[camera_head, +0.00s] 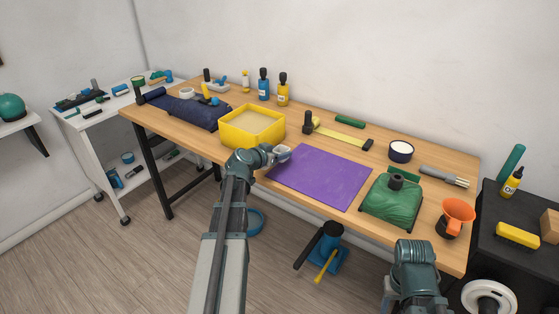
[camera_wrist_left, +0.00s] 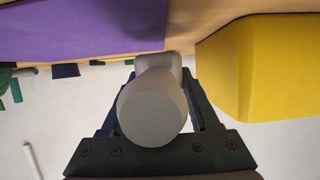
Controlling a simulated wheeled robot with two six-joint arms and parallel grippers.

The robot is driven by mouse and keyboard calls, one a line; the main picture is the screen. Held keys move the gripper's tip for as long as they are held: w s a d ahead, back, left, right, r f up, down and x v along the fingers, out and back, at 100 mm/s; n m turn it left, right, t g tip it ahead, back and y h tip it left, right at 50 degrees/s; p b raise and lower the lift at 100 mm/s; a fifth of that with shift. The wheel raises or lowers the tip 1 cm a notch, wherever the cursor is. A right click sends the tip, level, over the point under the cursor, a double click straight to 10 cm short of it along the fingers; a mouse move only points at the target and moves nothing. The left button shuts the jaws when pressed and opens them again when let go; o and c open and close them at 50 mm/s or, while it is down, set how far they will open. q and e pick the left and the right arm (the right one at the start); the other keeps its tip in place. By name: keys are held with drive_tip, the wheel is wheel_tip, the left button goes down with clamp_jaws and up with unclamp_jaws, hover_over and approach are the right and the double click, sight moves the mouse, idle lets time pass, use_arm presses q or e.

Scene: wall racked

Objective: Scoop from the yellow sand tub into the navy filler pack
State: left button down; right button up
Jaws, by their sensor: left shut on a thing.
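The yellow sand tub (camera_head: 224,132) stands on the wooden bench with pale sand (camera_head: 252,120) inside. A round navy pot with a pale top (camera_head: 401,157), which looks like the navy filler pack, stands at the back right. My left gripper (camera_head: 270,153) is just right of the tub's near corner, by the bench's front edge. It is shut on a pale grey scoop (camera_head: 282,153), whose round handle end fills the space between the fingers in the left wrist view (camera_wrist_left: 153,108). The tub's yellow wall (camera_wrist_left: 255,65) is beside it there. My right gripper is out of view; only part of that arm shows.
A purple mat (camera_head: 320,176) lies right of my left gripper. A green bag with a dark cap (camera_head: 390,205) and an orange funnel (camera_head: 458,215) stand at the right. A yellow strip tool (camera_head: 340,137) and bottles (camera_head: 283,90) are behind. A navy cloth (camera_head: 185,108) lies left.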

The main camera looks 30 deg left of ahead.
use_arm(q)
wheel_tip(320, 180, down, 2)
drive_tip(key=shift+b, duration=0.35)
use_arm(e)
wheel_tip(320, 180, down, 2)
use_arm(q)
drive_tip(key=shift+d, duration=0.1)
drive_tip(key=shift+f, duration=0.1)
drive_tip(key=shift+c, duration=0.6)
unclamp_jaws()
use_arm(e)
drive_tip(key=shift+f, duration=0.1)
use_arm(q)
drive_tip(key=p+v, duration=0.5)
drive_tip(key=v, duration=0.9)
drive_tip(key=shift+a, duration=0.25)
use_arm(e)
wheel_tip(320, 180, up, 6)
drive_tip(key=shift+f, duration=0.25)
